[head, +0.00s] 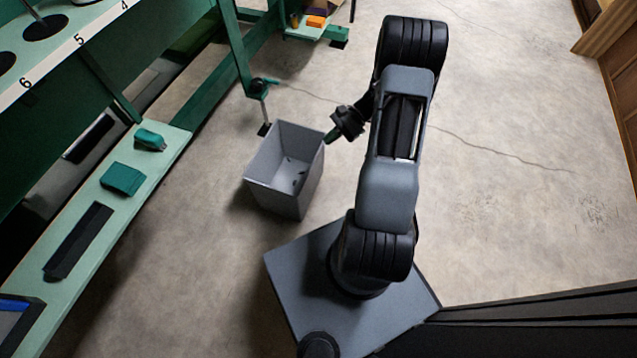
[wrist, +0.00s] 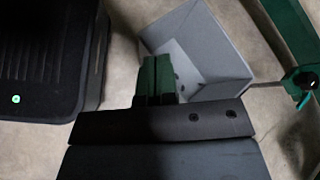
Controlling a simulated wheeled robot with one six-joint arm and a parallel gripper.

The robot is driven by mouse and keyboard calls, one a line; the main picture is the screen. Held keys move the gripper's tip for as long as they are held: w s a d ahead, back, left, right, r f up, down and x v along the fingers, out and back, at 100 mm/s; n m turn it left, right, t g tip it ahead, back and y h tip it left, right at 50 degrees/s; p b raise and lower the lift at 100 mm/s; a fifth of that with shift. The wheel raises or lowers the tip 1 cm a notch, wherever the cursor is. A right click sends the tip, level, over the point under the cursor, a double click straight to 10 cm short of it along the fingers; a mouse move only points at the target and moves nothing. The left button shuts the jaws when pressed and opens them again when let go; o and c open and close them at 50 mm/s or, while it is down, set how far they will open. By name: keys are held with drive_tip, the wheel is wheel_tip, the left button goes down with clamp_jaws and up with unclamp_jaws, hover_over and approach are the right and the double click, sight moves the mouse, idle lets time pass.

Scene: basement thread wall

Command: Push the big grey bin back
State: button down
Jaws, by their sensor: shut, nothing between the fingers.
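The big grey bin (head: 286,190) stands upright on the concrete floor, in front of the green shelf frame and beside my base. It is open at the top, with a few small dark marks or bits at its bottom. My gripper (head: 333,137) is shut and empty at the bin's right rim. In the wrist view, the green fingers of my gripper (wrist: 157,72) lie together against or just over the near edge of the bin (wrist: 222,55). I cannot tell whether they touch it. The fingers hide part of the bin's near wall.
A green shelf unit (head: 185,105) runs along the left, with teal blocks (head: 122,179) and a black bar (head: 78,241) on its lower board. A green post with a foot (head: 262,108) stands right behind the bin. Open floor (head: 500,190) lies to the right.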

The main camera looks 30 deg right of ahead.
drive_tip(key=s+d+f+m+t+y+b, duration=0.1)
drive_tip(key=d+f+m+t+b, duration=0.15)
drive_tip(key=f, duration=0.65)
drive_tip(key=d+f+m+t+y+b, duration=0.1)
drive_tip(key=d+f+m+t+y, duration=0.2)
drive_tip(key=f, duration=0.5)
drive_tip(key=m+t+h+b, duration=0.3)
drive_tip(key=m+t+b, duration=0.1)
drive_tip(key=m+t, duration=0.35)
approach(313, 175)
drive_tip(key=shift+m, duration=0.3)
drive_tip(key=b+x, duration=0.1)
drive_tip(key=x, duration=0.1)
drive_tip(key=b+x, duration=0.1)
drive_tip(key=x, duration=0.2)
drive_tip(key=shift+w+a+r+b, duration=0.1)
drive_tip(key=shift+a+r+b, duration=0.15)
drive_tip(key=shift+a+b, duration=0.15)
drive_tip(key=shift+x, duration=0.9)
